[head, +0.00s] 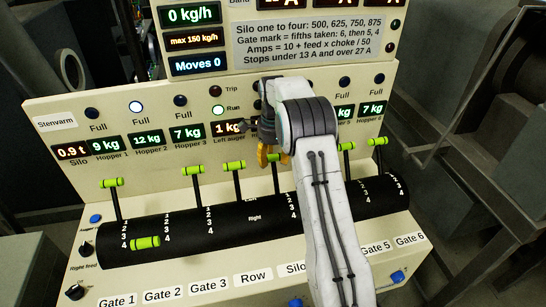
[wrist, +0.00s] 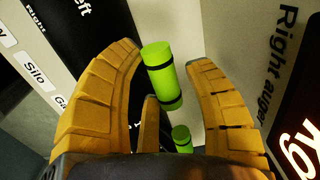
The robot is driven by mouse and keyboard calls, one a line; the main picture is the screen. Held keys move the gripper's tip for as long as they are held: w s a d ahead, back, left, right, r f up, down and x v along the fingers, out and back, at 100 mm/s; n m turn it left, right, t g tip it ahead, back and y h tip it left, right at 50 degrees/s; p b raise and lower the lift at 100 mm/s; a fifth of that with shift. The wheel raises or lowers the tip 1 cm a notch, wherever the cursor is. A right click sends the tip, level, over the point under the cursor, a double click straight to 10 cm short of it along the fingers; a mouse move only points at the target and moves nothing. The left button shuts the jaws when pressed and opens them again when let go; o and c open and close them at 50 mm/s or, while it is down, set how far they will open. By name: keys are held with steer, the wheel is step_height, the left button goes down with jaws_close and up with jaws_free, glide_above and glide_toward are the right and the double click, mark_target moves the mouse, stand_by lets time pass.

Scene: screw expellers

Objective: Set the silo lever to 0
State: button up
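The silo lever (head: 275,180) is a dark stem with a green cylinder handle, standing up from the black drum above the Silo label (head: 293,269). My gripper (head: 267,155) is at its top in the head view and partly hides the handle. In the wrist view the orange fingers (wrist: 170,85) are open, with a green handle (wrist: 160,70) between them, seemingly the silo lever's. Gaps show on both sides of that handle. A second green handle (wrist: 182,137) shows lower, partly hidden by the gripper. The lever's exact mark is hidden.
Similar upright levers stand on both sides: the Row lever (head: 234,165) to the left and the Gate 5 lever (head: 346,146) to the right. The Gate 2 lever (head: 145,242) is tipped low toward the front. The display panel (head: 160,115) rises close behind.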

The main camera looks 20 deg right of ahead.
steer(key=shift+o, duration=1.3)
steer(key=shift+w, duration=0.35)
steer(key=shift+r, duration=0.1)
steer(key=shift+r, duration=0.15)
step_height(320, 180, up, 12)
steer(key=shift+s+f, duration=0.2)
steer(key=shift+s, duration=0.15)
